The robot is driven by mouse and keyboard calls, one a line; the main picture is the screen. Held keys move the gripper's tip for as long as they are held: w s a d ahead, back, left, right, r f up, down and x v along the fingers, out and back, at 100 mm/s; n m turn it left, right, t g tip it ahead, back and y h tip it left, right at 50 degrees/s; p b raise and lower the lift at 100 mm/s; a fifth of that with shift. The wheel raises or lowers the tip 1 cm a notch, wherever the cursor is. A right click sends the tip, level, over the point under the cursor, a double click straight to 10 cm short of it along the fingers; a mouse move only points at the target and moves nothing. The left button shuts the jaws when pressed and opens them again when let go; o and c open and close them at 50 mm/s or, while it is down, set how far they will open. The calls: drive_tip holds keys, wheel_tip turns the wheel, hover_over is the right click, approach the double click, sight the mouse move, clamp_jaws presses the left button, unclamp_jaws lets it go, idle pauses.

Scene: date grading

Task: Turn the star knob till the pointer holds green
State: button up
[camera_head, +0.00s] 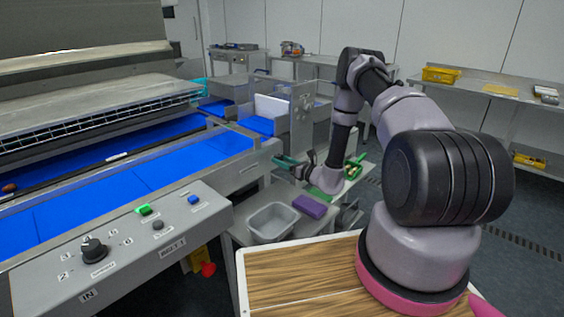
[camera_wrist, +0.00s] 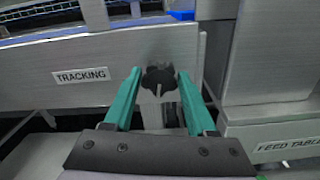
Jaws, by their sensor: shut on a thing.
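The black star knob (camera_wrist: 157,77) sits on a grey metal panel in the wrist view, right of a label reading TRACKING (camera_wrist: 81,76). A pale line runs down the knob's face. My gripper (camera_wrist: 159,74) has its two teal fingers on either side of the knob, closed on it. In the head view my gripper (camera_head: 284,161) reaches the end of the belt frame, and I cannot make out the knob there. I cannot make out a pointer or a green zone in either view.
A control box (camera_head: 120,243) with a dial and buttons stands at the front left, beside the blue belt (camera_head: 130,178). A grey tub (camera_head: 272,222) and a purple block (camera_head: 310,206) lie on a bench below my arm. A FEED TABLE label (camera_wrist: 289,145) marks the right-hand metalwork.

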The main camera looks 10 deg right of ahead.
drive_tip(key=o, duration=1.4)
drive_tip(key=v, duration=1)
drive_tip(key=shift+s+d, duration=0.2)
drive_tip(key=shift+s, duration=0.1)
drive_tip(key=shift+r, duration=0.15)
